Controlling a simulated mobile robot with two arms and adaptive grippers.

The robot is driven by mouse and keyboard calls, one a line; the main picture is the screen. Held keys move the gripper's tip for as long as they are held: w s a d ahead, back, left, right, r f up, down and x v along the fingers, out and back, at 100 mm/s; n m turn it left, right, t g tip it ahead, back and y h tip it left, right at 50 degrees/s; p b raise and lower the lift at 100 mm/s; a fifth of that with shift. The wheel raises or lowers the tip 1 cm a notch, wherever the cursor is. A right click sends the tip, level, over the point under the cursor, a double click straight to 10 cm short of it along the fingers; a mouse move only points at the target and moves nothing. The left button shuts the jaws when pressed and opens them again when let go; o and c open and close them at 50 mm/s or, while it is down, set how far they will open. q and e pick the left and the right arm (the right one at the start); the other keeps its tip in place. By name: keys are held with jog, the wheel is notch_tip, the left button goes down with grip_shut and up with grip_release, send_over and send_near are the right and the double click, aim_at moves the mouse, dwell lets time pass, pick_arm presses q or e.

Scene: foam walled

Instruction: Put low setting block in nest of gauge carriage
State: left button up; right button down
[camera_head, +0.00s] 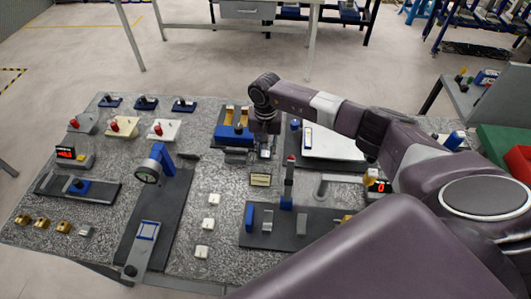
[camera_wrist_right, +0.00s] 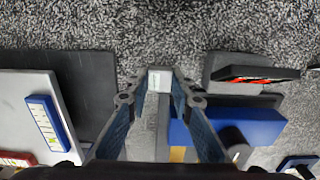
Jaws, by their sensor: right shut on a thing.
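My right gripper (camera_head: 264,140) reaches down over the middle back of the speckled table. In the right wrist view its two fingers (camera_wrist_right: 162,90) close on a small pale grey block with a light top (camera_wrist_right: 160,80), which I take for the low setting block. In the head view the gripper mostly hides this block. A blue fixture (camera_head: 232,136) stands just left of the gripper; its blue body (camera_wrist_right: 240,126) also shows in the wrist view. I cannot tell surely which piece is the gauge carriage; a blue-outlined pocket (camera_head: 147,230) sits on the dark plate below the dial gauge (camera_head: 148,174).
A dark plate (camera_head: 290,240) with upright blocks lies at front centre. A white plate (camera_head: 330,146) lies right of the gripper. Small white blocks (camera_head: 211,224) stand between the two dark plates. A digital readout (camera_head: 66,153) is at left. My right arm crosses the right side.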

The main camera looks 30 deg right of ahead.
aim_at(265, 153)
notch_tip(265, 153, up, 18)
jog(key=b, duration=0.6)
jog(key=s+a+f+n+b, duration=0.1)
jog(key=s+a+n, duration=0.2)
jog(key=s+a, duration=0.3)
jog(key=s+a+f+n, duration=0.1)
jog(key=s+a+n, duration=0.3)
jog(key=s, duration=0.9)
jog(key=shift+a+f+b, duration=0.35)
jog(key=shift+a, duration=0.65)
